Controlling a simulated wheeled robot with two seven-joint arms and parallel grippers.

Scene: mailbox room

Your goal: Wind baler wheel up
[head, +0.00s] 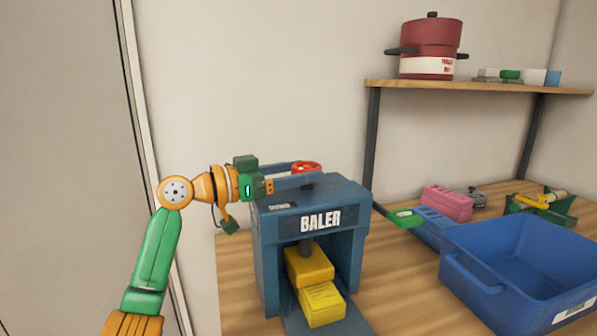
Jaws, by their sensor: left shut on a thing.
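The blue baler (267,245) stands on the wooden table, with a white BALER label on its front. Its red wheel (305,167) sits on top, partly hidden by my gripper. My left gripper (303,174) reaches in from the left over the baler's top, its blue fingers shut on the wheel. Inside the baler, a dark shaft comes down to a yellow block (309,265). A second yellow block (322,303) with markings lies in front of it and lower, at the opening. Whether the two blocks touch is hard to tell. My right gripper is not in view.
A blue bin (472,280) stands on the table (400,290) at the right. Behind it lie a pink block (447,202), a green and blue item (406,217) and a green tool with a yellow part (541,203). A shelf (480,88) above holds a red pot (431,48).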

